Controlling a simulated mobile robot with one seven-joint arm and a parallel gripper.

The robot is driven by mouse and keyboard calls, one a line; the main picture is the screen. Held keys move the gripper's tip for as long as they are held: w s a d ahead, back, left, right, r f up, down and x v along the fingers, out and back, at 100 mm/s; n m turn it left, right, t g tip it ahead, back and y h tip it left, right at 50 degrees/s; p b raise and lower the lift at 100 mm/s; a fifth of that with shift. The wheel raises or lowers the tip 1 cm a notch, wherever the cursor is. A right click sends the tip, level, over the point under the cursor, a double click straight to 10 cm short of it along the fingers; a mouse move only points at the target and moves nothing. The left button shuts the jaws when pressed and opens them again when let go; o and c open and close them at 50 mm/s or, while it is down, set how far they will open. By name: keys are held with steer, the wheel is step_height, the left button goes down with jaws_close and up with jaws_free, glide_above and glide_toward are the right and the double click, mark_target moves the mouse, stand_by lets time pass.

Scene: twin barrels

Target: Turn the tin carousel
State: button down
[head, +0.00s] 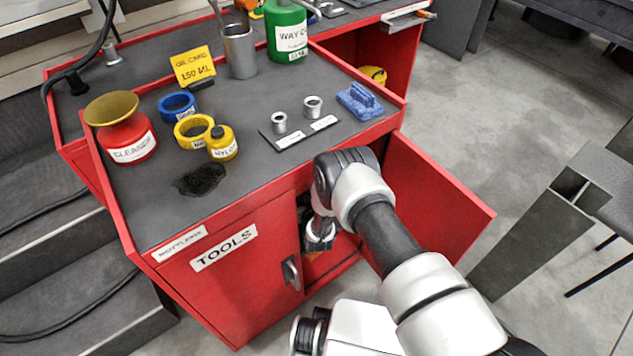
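I cannot make out a tin carousel in the head view. My gripper (318,240) points down in the dark opening of the red cabinet (228,290), to the right of its "TOOLS" door. My arm hides much of the opening, and the fingertips are too small and dark to tell open from shut. A small orange patch (318,264) shows below the gripper, but I cannot tell what it belongs to.
The red right door (440,195) stands open beside my arm. The cabinet top holds a red cleaner tin (125,135), a blue ring (177,105), a yellow ring (193,130), a small yellow bottle (222,143) and a blue brush (359,100). Grey floor (480,110) is clear beyond.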

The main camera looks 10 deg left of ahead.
steer(key=shift+h, duration=0.3)
steer(key=shift+a, duration=0.1)
steer(key=c, duration=1.5)
jaws_free()
steer(key=shift+o, duration=0.2)
